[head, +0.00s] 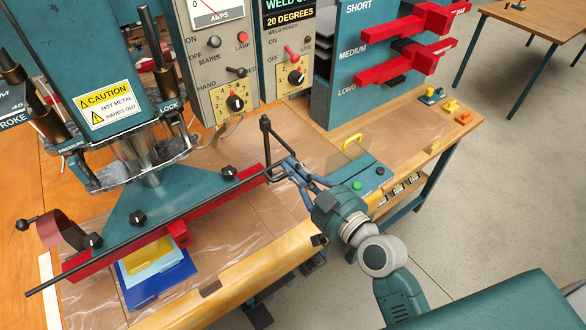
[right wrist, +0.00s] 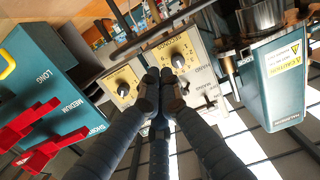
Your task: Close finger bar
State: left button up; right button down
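In the head view, a long thin black bar (head: 150,235) runs across the machine's front, from lower left to the red beam's right end. I take it to be the finger bar. Below it is a red beam (head: 215,200) on a teal triangular plate (head: 175,200). A black upright handle (head: 266,148) stands at the bar's right end. My right gripper (head: 276,172) is beside this end, its dark fingertips close to the handle's foot; contact cannot be told. In the right wrist view, the gripper's fingertips (right wrist: 160,76) meet, with nothing visible between them. My left gripper is out of view.
Blue and yellow sheets (head: 155,265) lie below the beam. A control panel (head: 215,60) stands behind. A teal rack with red bars (head: 410,45) is at the back right. A teal button box (head: 355,185) sits near my right wrist.

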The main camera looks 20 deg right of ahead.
jog(key=shift+w+f, duration=0.1)
jog(key=shift+f, duration=0.95)
notch_tip(320, 180, down, 20)
jog(key=b, duration=1.5)
jog(key=shift+f, duration=0.1)
